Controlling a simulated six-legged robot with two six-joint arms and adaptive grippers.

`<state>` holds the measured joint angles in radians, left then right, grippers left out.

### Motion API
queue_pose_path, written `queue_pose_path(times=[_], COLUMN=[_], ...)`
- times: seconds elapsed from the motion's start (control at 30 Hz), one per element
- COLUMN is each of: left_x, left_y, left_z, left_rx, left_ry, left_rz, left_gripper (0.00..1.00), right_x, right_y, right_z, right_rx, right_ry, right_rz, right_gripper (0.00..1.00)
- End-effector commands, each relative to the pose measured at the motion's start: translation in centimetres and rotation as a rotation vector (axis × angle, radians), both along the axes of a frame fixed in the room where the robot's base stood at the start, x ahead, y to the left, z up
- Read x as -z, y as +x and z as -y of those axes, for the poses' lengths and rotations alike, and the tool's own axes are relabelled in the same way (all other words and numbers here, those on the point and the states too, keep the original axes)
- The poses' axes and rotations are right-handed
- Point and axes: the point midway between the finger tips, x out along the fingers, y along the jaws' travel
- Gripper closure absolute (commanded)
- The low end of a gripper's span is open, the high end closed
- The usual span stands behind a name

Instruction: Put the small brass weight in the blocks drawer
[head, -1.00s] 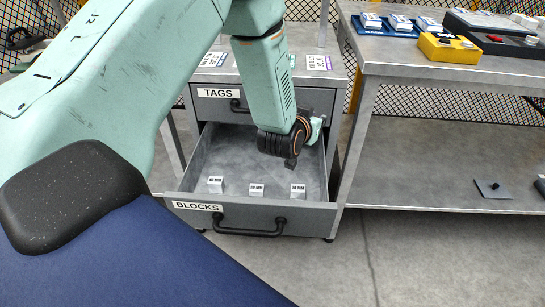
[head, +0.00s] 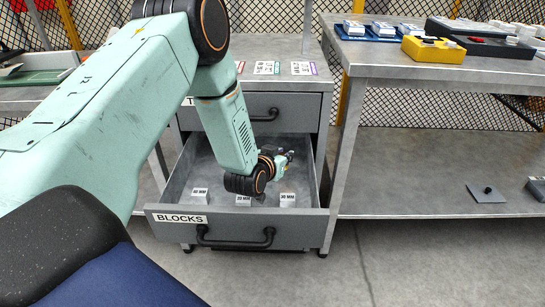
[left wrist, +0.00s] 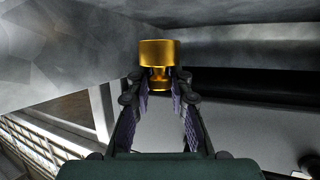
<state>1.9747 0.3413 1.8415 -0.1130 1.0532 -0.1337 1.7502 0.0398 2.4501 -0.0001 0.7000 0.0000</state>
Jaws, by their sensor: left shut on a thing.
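The blocks drawer (head: 165,215) stands open in the head view, with a front label reading BLOCKS and a black handle. My left gripper (head: 284,158) is over the drawer's right part, its fingers pointing to the right. In the left wrist view my left gripper (left wrist: 160,88) is shut on the small brass weight (left wrist: 157,53), a gold cylinder with a narrower neck between the fingertips. Grey metal surfaces show around the weight. I cannot tell whether it touches the drawer. In the head view the weight is too small to make out. My right gripper is not in view.
Three small labelled blocks stand along the drawer's front, one being the 30 MM block (head: 287,199). The shut tags drawer (head: 285,108) is above. A workbench (head: 420,68) with a yellow box (head: 433,49) stands on the right. The drawer's back left floor is clear.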

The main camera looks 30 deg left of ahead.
Motion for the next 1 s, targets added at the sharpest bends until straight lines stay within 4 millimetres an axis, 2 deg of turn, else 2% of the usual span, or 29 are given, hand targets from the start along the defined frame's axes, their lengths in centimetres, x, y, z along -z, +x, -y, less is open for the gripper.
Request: queue_pose_path(times=[0.23, 0.33, 0.67, 1.0], left_x=[0.0, 1.1, 1.1, 2.1], left_y=[-0.3, -0.3, -0.2, -0.3], left_z=[-3.6, -3.2, -3.2, -3.2], left_rx=[-0.007, 0.0, -0.001, -0.001], left_ry=[-0.003, 0.0, 0.0, 0.0], left_rz=[0.005, 0.002, 0.003, 0.001], left_gripper=[1.0, 1.0, 1.0, 1.0], right_x=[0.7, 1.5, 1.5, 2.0], right_y=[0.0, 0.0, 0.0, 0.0], right_z=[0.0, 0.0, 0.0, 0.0], right_rx=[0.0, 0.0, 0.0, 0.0], right_ry=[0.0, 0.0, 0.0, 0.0], right_rz=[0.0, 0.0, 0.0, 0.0], right_gripper=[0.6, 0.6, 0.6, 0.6])
